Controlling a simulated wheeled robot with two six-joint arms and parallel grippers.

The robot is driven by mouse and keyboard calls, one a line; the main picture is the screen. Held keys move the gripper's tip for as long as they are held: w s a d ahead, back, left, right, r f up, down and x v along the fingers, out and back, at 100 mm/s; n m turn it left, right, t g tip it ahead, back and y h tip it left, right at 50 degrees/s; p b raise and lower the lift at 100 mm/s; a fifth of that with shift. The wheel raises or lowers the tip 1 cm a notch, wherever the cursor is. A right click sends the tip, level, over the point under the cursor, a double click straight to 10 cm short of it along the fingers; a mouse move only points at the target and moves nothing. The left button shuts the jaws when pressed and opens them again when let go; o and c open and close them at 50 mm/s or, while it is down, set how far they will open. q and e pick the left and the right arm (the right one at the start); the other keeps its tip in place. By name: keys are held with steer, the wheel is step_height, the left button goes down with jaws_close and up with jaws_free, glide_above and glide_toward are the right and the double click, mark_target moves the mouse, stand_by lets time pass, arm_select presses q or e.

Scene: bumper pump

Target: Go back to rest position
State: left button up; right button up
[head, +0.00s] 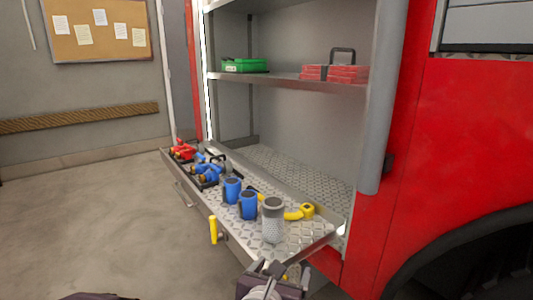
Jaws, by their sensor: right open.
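My right gripper (268,268) shows at the bottom centre of the head view, in front of the tray's near end. It is open, and I see nothing between its fingers. A dark shape at the bottom left edge is too cut off to make out; my left gripper is not seen.
The pulled-out tray (231,209) carries a red fitting (183,150), blue fittings (207,171), blue cups (248,204), a grey cylinder (273,219) and a yellow part (300,212). A green case (244,65) and a red case (335,73) sit on the shelf above. Floor is clear at left.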

steer(key=s+d+f+m+g+h, duration=0.2)
steer(key=d+f+m+g, duration=0.25)
steer(key=d, duration=0.65)
steer(key=s+d+f+m+g+h, duration=0.2)
steer(key=d+f+m+g, duration=0.25)
steer(key=d, duration=0.55)
steer(key=s+f+m+g+y, duration=0.4)
steer(key=s+f+m, duration=0.6)
steer(key=m, duration=0.2)
steer(key=a+f+m+t+y, duration=0.1)
steer(key=a+f+m+y, duration=0.25)
steer(key=a+m, duration=0.45)
step_height(320, 180, up, 39)
steer(key=w+d+m+p, duration=0.1)
steer(key=w+m+p, duration=0.1)
steer(key=p, duration=3.5)
steer(key=shift+d+f+m+y, duration=0.2)
steer(key=shift+m+y, duration=0.25)
steer(key=shift+m, duration=0.35)
